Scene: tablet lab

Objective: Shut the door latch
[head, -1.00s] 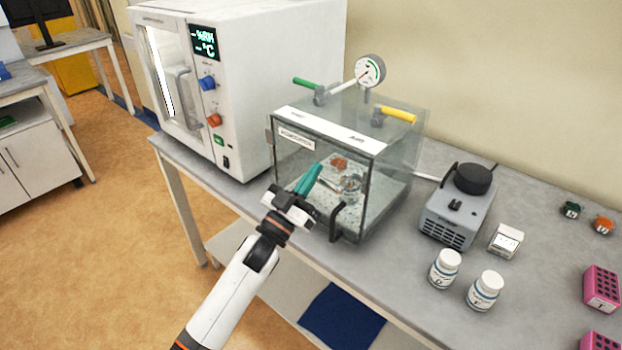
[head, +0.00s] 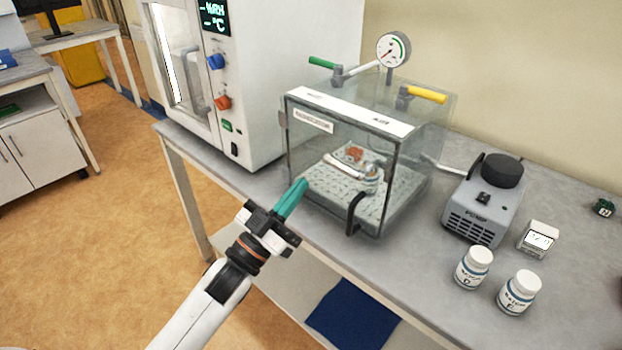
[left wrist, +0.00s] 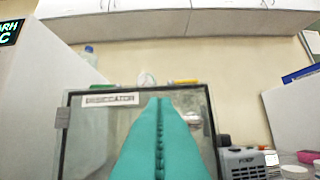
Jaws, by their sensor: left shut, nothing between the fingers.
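A clear vacuum desiccator box (head: 415,150) stands on the grey bench. Its clear front door (head: 325,160) has a label at the top left, and I cannot tell whether it is fully closed. A black curved handle or latch (head: 352,212) is at the door's lower right. My left gripper (head: 298,190) has teal fingers, shut and empty. In the head view it is in front of the door's lower left, left of the latch. In the left wrist view the fingers (left wrist: 162,140) point at the door and hide its middle and the latch. My right gripper is out of view.
A white oven (head: 250,70) stands left of the box. A gauge (head: 393,49), a green-handled valve (head: 322,62) and a yellow-handled valve (head: 427,94) top the box. A grey pump (head: 484,205) and two white bottles (head: 474,267) stand to the right.

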